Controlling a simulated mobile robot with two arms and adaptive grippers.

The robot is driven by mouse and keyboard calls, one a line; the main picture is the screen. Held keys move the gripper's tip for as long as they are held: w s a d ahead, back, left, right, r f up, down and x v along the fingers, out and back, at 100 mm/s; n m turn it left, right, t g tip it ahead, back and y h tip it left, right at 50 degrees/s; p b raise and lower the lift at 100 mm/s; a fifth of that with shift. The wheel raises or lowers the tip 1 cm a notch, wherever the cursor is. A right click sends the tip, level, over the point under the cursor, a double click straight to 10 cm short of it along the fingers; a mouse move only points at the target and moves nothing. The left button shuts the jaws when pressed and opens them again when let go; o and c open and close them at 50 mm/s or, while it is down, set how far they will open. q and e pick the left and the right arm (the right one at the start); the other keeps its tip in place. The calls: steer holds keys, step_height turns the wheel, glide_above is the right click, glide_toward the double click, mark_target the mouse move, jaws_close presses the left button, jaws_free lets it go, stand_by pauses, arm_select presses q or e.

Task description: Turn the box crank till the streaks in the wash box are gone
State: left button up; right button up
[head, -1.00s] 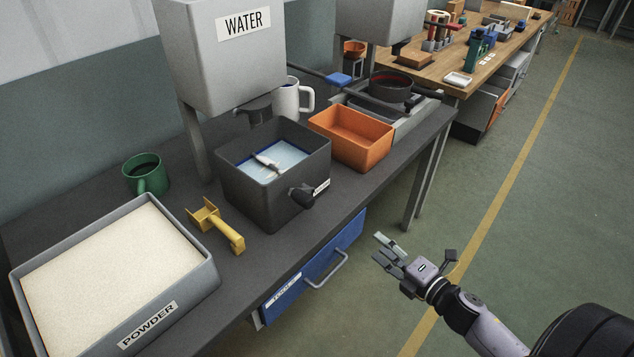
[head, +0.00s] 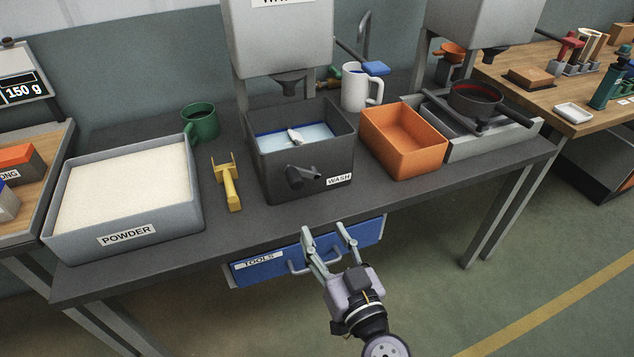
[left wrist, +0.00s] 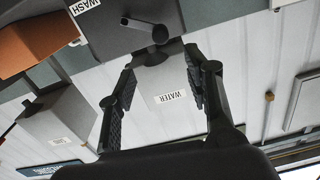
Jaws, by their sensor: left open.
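The dark grey wash box (head: 275,175), labelled WASH, stands at the table's front edge. Pale liquid (head: 320,131) fills it under a blue line, with a whitish paddle-like part (head: 295,137) in it. I cannot make out streaks. The dark crank (head: 303,176) sticks out from its front wall; in the left wrist view, the crank (left wrist: 145,28) shows upside down. My left gripper (head: 329,231) is open and empty, below and in front of the crank, apart from it, before the drawer. Its fingers (left wrist: 161,70) frame the WATER tank in the left wrist view. My right gripper is not in view.
A yellow scoop (head: 230,187) and the powder tray (head: 190,212) lie left of the box. An orange bin (head: 376,152) stands close on its right. The WATER tank (head: 275,45) hangs above. A blue TOOLS drawer (head: 365,234) is under the tabletop.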

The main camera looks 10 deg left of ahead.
mark_target(298, 185)
arm_select(q)
steer(key=p+x, duration=0.4)
steer(key=x, duration=1.1)
steer(key=shift+w+a, duration=0.1)
steer(key=shift+x, duration=0.85)
steer(key=shift+f, duration=0.15)
jaws_close()
